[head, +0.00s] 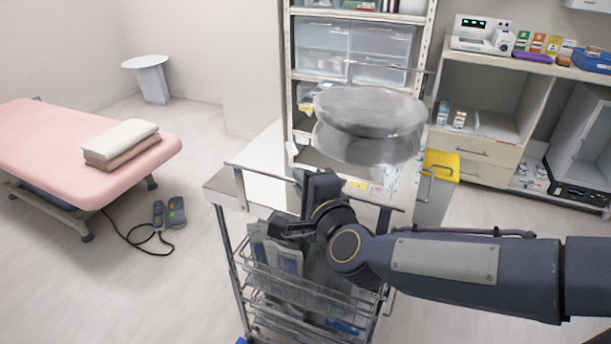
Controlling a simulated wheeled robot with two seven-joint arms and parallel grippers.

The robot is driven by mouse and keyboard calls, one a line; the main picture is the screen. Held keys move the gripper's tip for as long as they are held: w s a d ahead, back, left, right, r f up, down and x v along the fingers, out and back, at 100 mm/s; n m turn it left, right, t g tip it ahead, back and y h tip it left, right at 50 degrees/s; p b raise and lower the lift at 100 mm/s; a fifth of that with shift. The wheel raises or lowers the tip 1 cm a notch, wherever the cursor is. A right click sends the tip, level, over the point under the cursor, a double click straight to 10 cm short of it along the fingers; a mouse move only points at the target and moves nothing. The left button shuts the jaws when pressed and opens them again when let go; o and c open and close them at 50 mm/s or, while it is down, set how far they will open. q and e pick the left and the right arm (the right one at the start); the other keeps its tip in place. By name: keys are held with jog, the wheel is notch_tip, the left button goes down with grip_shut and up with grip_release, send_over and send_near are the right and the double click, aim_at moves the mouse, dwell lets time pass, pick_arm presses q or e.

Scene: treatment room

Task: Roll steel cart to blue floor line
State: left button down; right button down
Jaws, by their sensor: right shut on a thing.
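The steel cart (226,190) stands in the middle of the head view, with a flat top, a push bar (262,173) along its near side and wire baskets below. My right gripper (304,203) is at this bar and shut on it; my wrist hides the exact contact. A round steel drum (368,145) stands over the far right part of the cart top. Packets (275,255) fill the upper basket. A small blue patch (242,341) shows at the bottom edge by the cart's foot; I cannot tell whether it is the floor line. My left gripper is out of view.
Shelving (287,60) stands close behind the cart, a cabinet (480,90) at right. Floor between bed and cart is mostly clear.

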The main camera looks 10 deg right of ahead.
jog(key=shift+f, duration=0.1)
jog(key=c, duration=1.5)
grip_release()
jog(key=shift+c, duration=0.2)
jog(key=p+v, duration=0.1)
jog(key=v, duration=0.6)
jog(key=shift+s+p, duration=0.3)
jog(key=shift+s, duration=0.1)
